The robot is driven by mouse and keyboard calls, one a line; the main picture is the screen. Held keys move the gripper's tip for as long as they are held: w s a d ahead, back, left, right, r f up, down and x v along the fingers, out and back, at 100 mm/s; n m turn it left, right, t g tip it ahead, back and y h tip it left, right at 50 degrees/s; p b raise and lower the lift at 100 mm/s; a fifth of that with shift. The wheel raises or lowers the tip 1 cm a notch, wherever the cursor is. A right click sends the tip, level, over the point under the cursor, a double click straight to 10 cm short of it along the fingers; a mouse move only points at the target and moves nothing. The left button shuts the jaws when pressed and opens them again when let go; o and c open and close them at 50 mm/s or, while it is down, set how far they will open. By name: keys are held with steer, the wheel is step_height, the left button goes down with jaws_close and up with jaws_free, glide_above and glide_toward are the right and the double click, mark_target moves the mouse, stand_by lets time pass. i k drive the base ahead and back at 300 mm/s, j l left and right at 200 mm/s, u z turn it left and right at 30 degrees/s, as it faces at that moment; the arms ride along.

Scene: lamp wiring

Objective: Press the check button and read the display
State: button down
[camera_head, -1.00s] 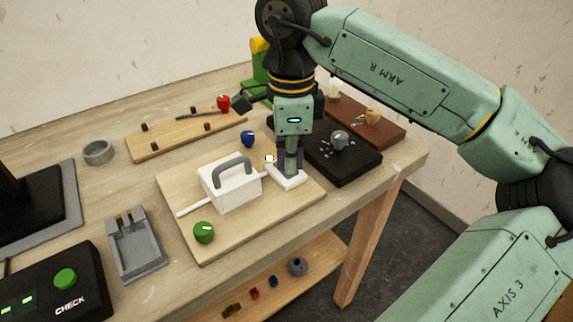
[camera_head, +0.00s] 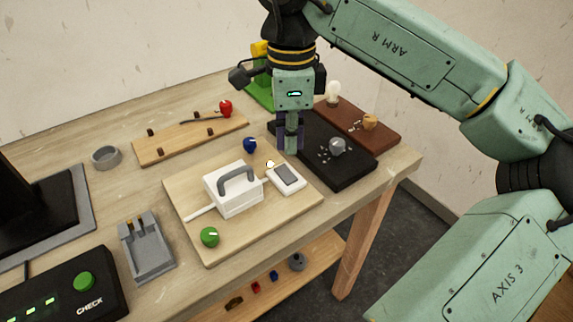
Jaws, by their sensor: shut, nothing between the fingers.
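The check button (camera_head: 84,281) is a round green knob on a black box (camera_head: 108,291) marked CHECK, at the lower left of the head view. Small green lights (camera_head: 49,300) glow on the box, which the frame's edge cuts off. No readable text shows on a display. A dark upright thing on a grey-edged base (camera_head: 84,212) stands at the left edge, mostly out of frame. My gripper (camera_head: 290,149) is shut and empty, pointing down behind the white switch (camera_head: 286,179) with its grey rocker. It is far from the check button.
A wooden board (camera_head: 220,250) holds the switch, a white handled block (camera_head: 233,190), and green (camera_head: 209,237) and blue (camera_head: 250,145) knobs. A grey holder (camera_head: 147,248) stands between board and check box.

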mark_target(85, 281)
steer(key=k, duration=1)
